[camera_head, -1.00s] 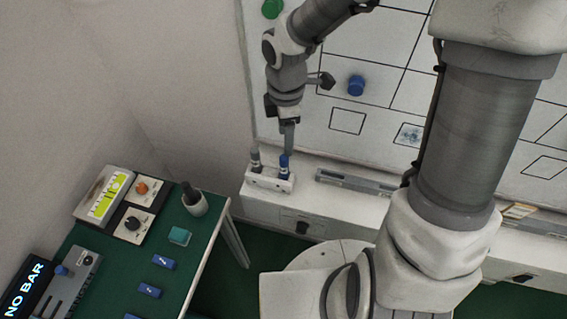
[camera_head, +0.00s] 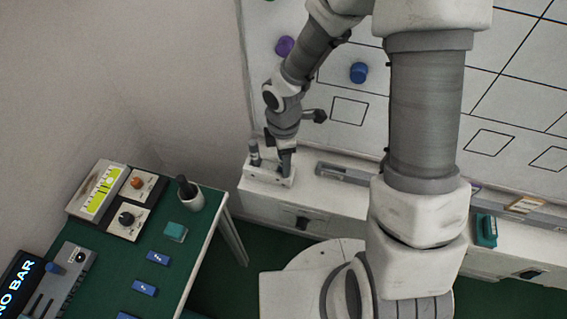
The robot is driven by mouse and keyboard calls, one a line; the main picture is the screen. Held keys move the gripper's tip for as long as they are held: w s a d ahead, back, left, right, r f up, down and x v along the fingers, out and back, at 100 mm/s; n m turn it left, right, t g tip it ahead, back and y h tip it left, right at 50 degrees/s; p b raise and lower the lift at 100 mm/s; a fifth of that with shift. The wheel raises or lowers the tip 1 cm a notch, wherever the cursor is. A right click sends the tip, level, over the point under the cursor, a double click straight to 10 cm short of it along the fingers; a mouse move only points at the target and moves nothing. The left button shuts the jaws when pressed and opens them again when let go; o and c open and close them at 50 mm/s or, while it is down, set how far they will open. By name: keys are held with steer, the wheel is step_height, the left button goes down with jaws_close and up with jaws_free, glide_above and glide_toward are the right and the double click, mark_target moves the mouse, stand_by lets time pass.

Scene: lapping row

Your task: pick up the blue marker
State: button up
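A white marker holder (camera_head: 266,178) stands on the white ledge under the whiteboard. A grey marker (camera_head: 254,154) stands upright in its left part. My gripper (camera_head: 286,169) points down over the right part of the holder, where the blue marker stood in the earlier view. The blue marker is now hidden behind my gripper. The fingers are seen edge-on, so I cannot tell whether they are open or shut on it.
The whiteboard (camera_head: 425,105) rises close behind my arm, with a blue magnet (camera_head: 358,72) and a purple one (camera_head: 285,46). A grey eraser-like bar (camera_head: 343,174) lies right of the holder. A green table (camera_head: 188,262) at left carries a dark-topped cup (camera_head: 193,200) and boxes.

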steer(key=shift+c, duration=0.2)
jaws_close()
step_height(320, 180, up, 10)
steer(key=p, duration=0.2)
steer(key=shift+r+p, duration=0.1)
steer(key=shift+p, duration=0.25)
